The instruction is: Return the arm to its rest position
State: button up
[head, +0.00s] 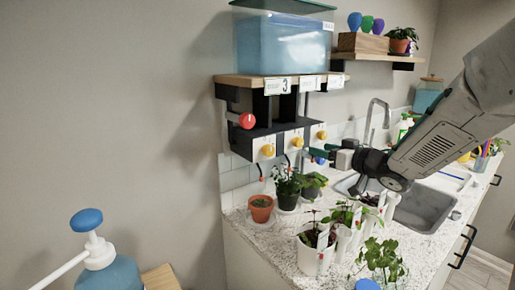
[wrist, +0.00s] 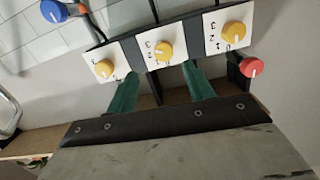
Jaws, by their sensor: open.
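My gripper (head: 318,153) is in front of the dial panel, at the end of my arm that comes in from the right. In the wrist view its two green fingers (wrist: 160,88) are spread apart with nothing held between them. The middle yellow dial (wrist: 164,50) shows just beyond and between the fingertips; I see no clear contact. The other yellow dials (wrist: 104,68) (wrist: 235,32) sit on white numbered plates to either side. A red knob (head: 247,121) is at the panel's left end in the head view, and it also shows in the wrist view (wrist: 251,66).
A blue water tank (head: 283,45) stands on the shelf above the panel. Potted plants (head: 261,208) (head: 316,245) crowd the counter below my arm. A pump bottle (head: 110,270) is at front left.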

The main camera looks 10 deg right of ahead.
jog(key=s+d+m+g+h, duration=0.2)
jog(key=s+d+m+h, duration=0.1)
jog(key=s+h, duration=0.3)
jog(key=s+d+m+g+h, duration=0.2)
jog(key=s+d+h, duration=0.1)
jog(key=s+h, duration=0.3)
jog(key=s+a+f+g+y, duration=0.1)
jog(key=s+a+g, duration=0.1)
jog(key=s, duration=0.7)
jog(key=s+a+f+g+y, duration=0.1)
jog(key=s+a+f+g, duration=0.1)
jog(key=s, duration=0.7)
jog(key=s+a+f+g+y, duration=0.1)
jog(key=s+a+g, duration=0.3)
jog(key=s, duration=0.5)
jog(key=shift+s+f+g+y, duration=0.25)
jog(key=shift+f+g+y, duration=0.25)
jog(key=shift+g, duration=0.3)
